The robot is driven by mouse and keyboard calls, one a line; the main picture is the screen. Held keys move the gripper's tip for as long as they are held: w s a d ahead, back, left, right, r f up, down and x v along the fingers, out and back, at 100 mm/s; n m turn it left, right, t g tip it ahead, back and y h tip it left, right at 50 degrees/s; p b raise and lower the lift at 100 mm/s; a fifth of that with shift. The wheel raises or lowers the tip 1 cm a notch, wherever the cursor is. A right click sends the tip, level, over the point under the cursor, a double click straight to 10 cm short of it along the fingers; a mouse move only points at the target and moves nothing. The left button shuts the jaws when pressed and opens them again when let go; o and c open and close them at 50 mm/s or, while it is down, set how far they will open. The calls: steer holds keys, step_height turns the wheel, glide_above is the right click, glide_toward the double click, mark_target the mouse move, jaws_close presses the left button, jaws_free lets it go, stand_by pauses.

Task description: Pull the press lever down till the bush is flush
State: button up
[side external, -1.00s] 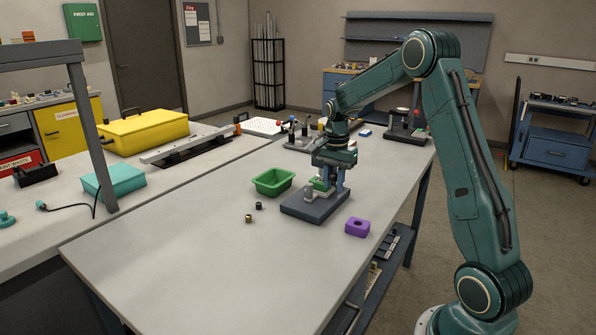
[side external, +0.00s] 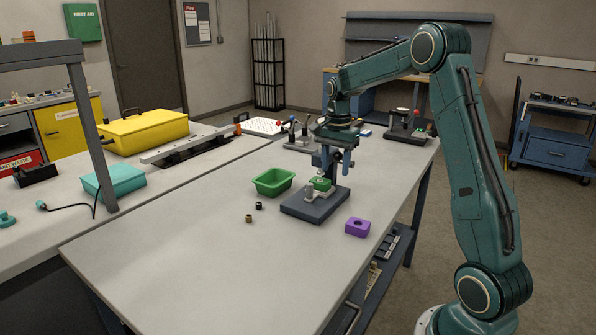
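The small press has a dark grey base (side external: 312,208) on the table, with a green block (side external: 321,184) sitting on it in a pale holder. My gripper (side external: 336,168) is above and just behind the green block, close to the press's upper part. The press lever cannot be told apart from the gripper and press parts there. Whether my fingers are open or shut on something is too small to tell. A bush in the green block, and how far in it sits, cannot be made out.
A green bin (side external: 273,183) stands left of the press. A black cylinder (side external: 259,206) and a brass cylinder (side external: 249,218) lie before it. A purple block with a hole (side external: 357,227) is at the right. Other bench tools (side external: 293,137) stand behind. The table's front left is clear.

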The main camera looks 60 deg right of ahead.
stand_by(0.4)
steer(key=shift+r, duration=2.7)
